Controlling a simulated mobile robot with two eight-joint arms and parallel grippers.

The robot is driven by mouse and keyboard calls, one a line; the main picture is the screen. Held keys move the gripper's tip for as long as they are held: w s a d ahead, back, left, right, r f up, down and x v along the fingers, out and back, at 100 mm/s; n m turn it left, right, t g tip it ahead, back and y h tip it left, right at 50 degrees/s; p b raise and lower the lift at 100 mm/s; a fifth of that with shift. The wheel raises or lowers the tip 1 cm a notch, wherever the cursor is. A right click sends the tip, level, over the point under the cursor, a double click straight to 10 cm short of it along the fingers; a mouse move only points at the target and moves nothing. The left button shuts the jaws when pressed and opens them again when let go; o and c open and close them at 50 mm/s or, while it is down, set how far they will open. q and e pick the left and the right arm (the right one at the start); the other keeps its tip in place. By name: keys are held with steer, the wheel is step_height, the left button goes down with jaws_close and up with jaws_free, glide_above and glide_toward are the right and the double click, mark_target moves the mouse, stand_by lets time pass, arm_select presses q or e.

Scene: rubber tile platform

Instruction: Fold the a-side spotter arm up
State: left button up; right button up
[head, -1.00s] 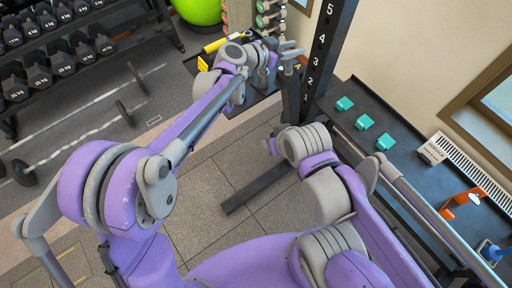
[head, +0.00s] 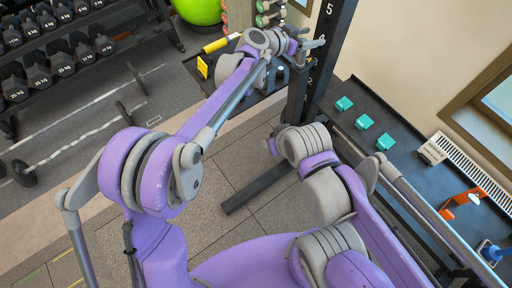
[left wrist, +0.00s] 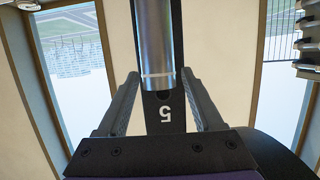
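The spotter arm is not clearly identifiable in the head view. My right gripper is not in view.
Dumbbell racks (head: 60,65) stand at upper left, with barbells (head: 80,145) on the floor. A dark bench (head: 400,150) at right holds teal blocks (head: 364,122) and an orange item (head: 463,200). The rack's black foot (head: 255,188) crosses the tiles. A green ball (head: 198,10) lies behind.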

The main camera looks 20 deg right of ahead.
arm_select(q)
steer(key=shift+a, duration=0.1)
steer(key=v, duration=0.8)
stand_by(0.4)
steer(key=shift+a, duration=0.1)
stand_by(0.3)
steer(key=s+a+f+n+t+y, duration=0.1)
steer(key=s+a+f+n+y, duration=0.2)
steer(key=a, duration=0.8)
steer(key=s+a+f+n+t+y, duration=0.1)
steer(key=s+a+n+y, duration=0.3)
steer(key=a, duration=0.8)
steer(key=s+a+f+n+y, duration=0.2)
steer(key=s+a, duration=0.2)
steer(key=a, duration=0.7)
steer(key=s+a+f+n+y, duration=0.5)
steer(key=s+a, duration=0.5)
steer(key=a, duration=0.4)
steer(key=shift+s+f+n, duration=0.35)
steer(key=shift+f+n, duration=0.05)
steer(key=shift+f, duration=0.35)
